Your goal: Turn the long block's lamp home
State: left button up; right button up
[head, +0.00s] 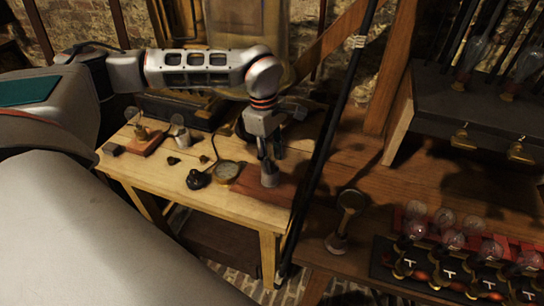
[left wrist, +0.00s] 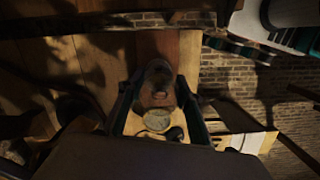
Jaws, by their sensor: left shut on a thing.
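The long block (head: 287,191) is a reddish-brown wooden piece at the right end of the pale workbench. A short grey cylindrical holder (head: 269,179) stands upright on it. My left gripper (head: 268,155) points down just above the holder and is shut on the lamp, which the fingers mostly hide in the head view. In the left wrist view the rounded, dim lamp (left wrist: 158,90) sits between the two dark fingers. How far it is seated in the holder cannot be told. My right gripper is in neither view.
A brass dial (head: 228,170) and a black object (head: 198,180) lie left of the long block. A small block (head: 142,143) with a lamp stands farther left. A dark pole (head: 325,130) crosses right of my gripper. Several bulbs stand in a rack (head: 445,275) at the right.

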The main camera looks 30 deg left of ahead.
pick_arm(q)
jog(key=o, duration=1.3)
jog(key=r, duration=0.4)
jog(key=a+r, duration=0.1)
jog(key=r, duration=0.7)
jog(key=shift+a, duration=0.2)
